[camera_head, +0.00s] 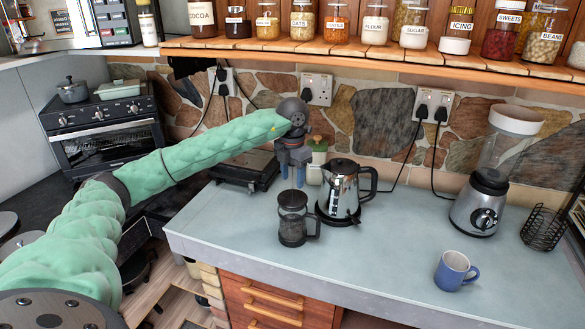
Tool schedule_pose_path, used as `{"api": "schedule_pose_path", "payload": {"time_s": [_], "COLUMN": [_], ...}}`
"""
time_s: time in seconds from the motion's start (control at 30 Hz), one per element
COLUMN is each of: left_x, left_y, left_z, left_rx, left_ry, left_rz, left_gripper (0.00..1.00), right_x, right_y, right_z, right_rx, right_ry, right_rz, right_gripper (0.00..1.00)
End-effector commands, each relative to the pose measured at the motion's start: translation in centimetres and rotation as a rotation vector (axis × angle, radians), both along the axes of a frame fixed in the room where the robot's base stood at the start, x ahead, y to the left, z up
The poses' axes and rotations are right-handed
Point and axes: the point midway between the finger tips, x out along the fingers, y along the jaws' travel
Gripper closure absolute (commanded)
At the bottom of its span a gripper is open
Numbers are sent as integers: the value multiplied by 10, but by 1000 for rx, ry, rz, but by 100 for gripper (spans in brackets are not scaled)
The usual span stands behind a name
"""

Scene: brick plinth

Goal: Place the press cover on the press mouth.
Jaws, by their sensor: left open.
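The press (293,222), a dark see-through cylinder with a handle on its right, stands upright on the grey-blue counter near its front left. Its top (292,199) looks dark and rounded. I cannot tell for certain whether this is the press cover sitting on the mouth, and I see no separate cover elsewhere. My left gripper (292,183) comes in on the green-sleeved arm from the left and points down, open, its fingertips just above or behind the press top. Contact cannot be judged. My right gripper is not in view.
A steel kettle (342,186) stands close right of the press. A lidded canister (317,158) is behind. A blender (482,203), blue mug (454,271) and wire basket (543,229) are at the right. The middle of the counter is clear. A jar shelf (400,57) overhangs behind.

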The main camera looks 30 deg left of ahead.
Motion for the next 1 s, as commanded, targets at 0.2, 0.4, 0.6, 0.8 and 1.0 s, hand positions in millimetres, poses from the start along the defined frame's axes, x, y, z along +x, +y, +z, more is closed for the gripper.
{"api": "schedule_pose_path", "payload": {"time_s": [0.2,0.4,0.6,0.8,1.0], "left_x": [0,1,1,1,1], "left_y": [0,0,0,0,0], "left_z": [4,18,40,67,91], "left_rx": [0,1,0,0,0], "left_ry": [-1,-2,-4,-4,-3], "left_rz": [0,0,0,1,0], "left_gripper": [52,52,52,52,52], "right_x": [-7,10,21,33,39], "right_y": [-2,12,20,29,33], "right_z": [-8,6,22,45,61], "right_rx": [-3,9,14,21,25], "right_ry": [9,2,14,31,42], "right_rz": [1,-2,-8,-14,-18], "right_gripper": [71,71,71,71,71]}}
